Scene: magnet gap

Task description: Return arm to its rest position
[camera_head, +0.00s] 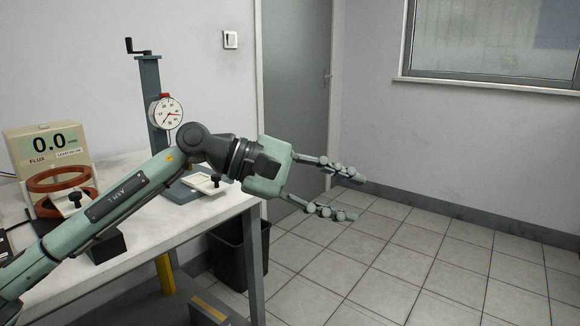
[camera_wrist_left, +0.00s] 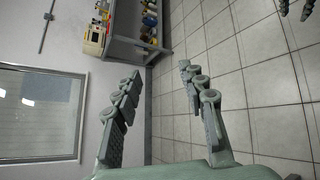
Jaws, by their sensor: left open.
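My left arm (camera_head: 120,200) reaches in from the left, across the front of the workbench, in the head view. Its gripper (camera_head: 354,198) is past the bench's right end, over the tiled floor. The two jointed fingers are spread apart with nothing between them. The left wrist view also shows the open, empty fingers (camera_wrist_left: 160,72), with wall and floor beyond. At the top right corner of that view, two finger-like tips (camera_wrist_left: 296,9) are cut off by the frame; they look like my right gripper, its opening unclear.
The workbench (camera_head: 180,224) holds a flux meter (camera_head: 50,142) reading 0.0, copper-coloured coils (camera_head: 62,179) and a column with a dial gauge (camera_head: 165,112). A dark bin (camera_head: 228,256) stands under its right end. The tiled floor (camera_head: 440,262) to the right is clear.

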